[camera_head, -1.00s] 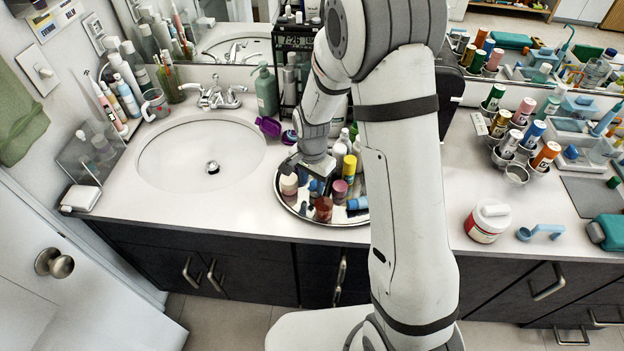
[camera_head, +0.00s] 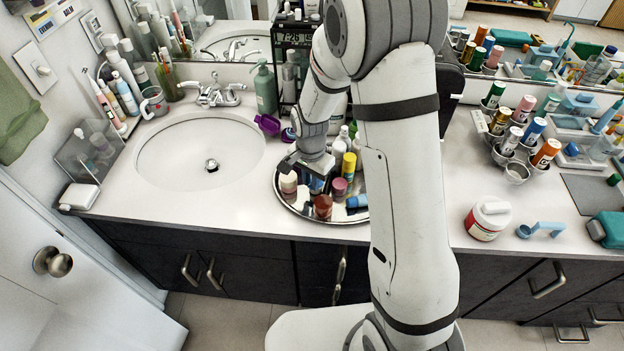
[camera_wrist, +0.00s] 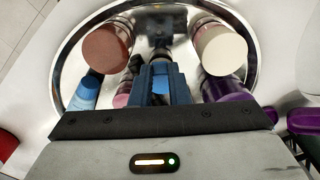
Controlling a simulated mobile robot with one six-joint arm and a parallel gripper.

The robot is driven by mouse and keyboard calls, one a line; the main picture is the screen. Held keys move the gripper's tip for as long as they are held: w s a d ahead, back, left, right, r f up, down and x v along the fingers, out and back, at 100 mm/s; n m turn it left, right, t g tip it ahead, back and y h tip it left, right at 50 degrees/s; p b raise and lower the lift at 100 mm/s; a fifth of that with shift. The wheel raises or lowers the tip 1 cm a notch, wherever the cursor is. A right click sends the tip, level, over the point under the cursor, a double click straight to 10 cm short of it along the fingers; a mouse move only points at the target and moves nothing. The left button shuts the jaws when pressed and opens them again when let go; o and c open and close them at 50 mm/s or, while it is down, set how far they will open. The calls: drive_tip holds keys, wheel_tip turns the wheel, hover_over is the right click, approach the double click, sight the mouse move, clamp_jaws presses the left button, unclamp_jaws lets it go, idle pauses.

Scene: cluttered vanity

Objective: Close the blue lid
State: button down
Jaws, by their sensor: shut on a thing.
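My gripper (camera_wrist: 160,84) points down over the round mirrored tray (camera_head: 290,206) on the counter. It is shut on a small blue piece (camera_wrist: 160,68), which looks like the blue lid; the fingers hide much of it. In the head view, blue shows just below my gripper (camera_head: 316,184). I cannot tell whether the lid is seated on a bottle.
Beside my gripper stand a brown-red cap (camera_wrist: 107,48), a cream cap (camera_wrist: 219,50) and a purple bottle (camera_wrist: 228,88). A blue tube (camera_wrist: 83,93) lies at the tray's edge. A yellow bottle (camera_head: 349,165) stands close by. The sink (camera_head: 200,155) is left.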

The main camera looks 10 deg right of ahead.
drive_tip(key=f+b, duration=0.1)
drive_tip(key=b, duration=0.1)
drive_tip(key=shift+s+a+f+b, duration=0.1)
drive_tip(key=shift+s+a+b, duration=0.1)
drive_tip(key=shift+b, duration=0.15)
drive_tip(key=shift+r+h+p, duration=0.3)
drive_tip(key=shift+r, duration=0.1)
drive_tip(key=c, duration=1.4)
unclamp_jaws()
drive_tip(key=shift+d, duration=0.1)
drive_tip(key=shift+o, duration=0.2)
wheel_tip(320, 180, up, 8)
drive_tip(key=b, duration=0.1)
drive_tip(key=shift+s+a+f, duration=0.15)
drive_tip(key=shift+s+a, duration=0.05)
drive_tip(key=shift+a, duration=0.05)
